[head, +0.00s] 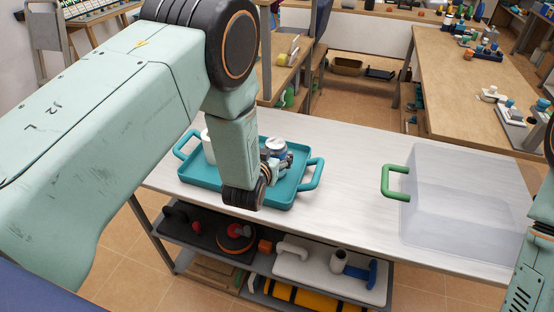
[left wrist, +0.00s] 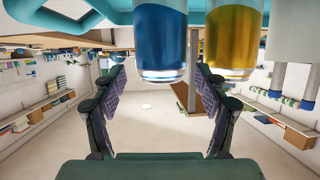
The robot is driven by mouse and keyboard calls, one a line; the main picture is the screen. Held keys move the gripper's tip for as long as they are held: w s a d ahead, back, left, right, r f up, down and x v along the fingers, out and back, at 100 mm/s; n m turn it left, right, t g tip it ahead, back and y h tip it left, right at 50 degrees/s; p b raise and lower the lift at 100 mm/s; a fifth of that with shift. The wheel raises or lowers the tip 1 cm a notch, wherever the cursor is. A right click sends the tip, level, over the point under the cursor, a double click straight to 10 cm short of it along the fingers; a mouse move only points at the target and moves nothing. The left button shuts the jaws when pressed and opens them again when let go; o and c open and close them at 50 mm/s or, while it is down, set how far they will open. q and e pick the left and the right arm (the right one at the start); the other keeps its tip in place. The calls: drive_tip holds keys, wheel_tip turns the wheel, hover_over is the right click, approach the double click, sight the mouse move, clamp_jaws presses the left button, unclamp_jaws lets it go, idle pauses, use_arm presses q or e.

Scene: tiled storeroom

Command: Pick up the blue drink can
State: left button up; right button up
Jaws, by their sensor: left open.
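The blue drink can (head: 276,148) stands in the teal tray (head: 310,185) on the white-topped table, its silver top showing in the head view. My left gripper (head: 270,167) is at the near side of the can, low over the tray. The left wrist view looks upside down. There the blue can (left wrist: 160,40) lies ahead between the two open, empty fingers (left wrist: 160,82), apart from them. A yellow can (left wrist: 232,38) stands close beside it, beyond the right-hand finger. My left arm hides part of the tray. My right gripper is not in view.
A white object (head: 207,146) stands in the tray's left part, partly behind my arm. A clear bin (head: 455,205) with a green handle (head: 394,182) is at the right. Bare tabletop (head: 350,190) lies between tray and bin. A shelf below holds several items.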

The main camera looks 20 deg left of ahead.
sight(274, 154)
use_arm(q)
drive_tip(key=x, duration=0.3)
drive_tip(key=shift+a+f, duration=0.1)
drive_tip(key=shift+f, duration=0.15)
drive_tip(key=shift+a, duration=0.3)
drive_tip(key=shift+d, duration=0.4)
drive_tip(key=shift+w+d, duration=0.1)
drive_tip(key=shift+c, duration=0.8)
drive_tip(key=shift+a, duration=0.35)
drive_tip(key=c, duration=0.6)
drive_tip(key=shift+d, duration=0.3)
drive_tip(key=c, duration=0.5)
drive_tip(key=shift+o, duration=0.2)
drive_tip(key=shift+a, duration=0.15)
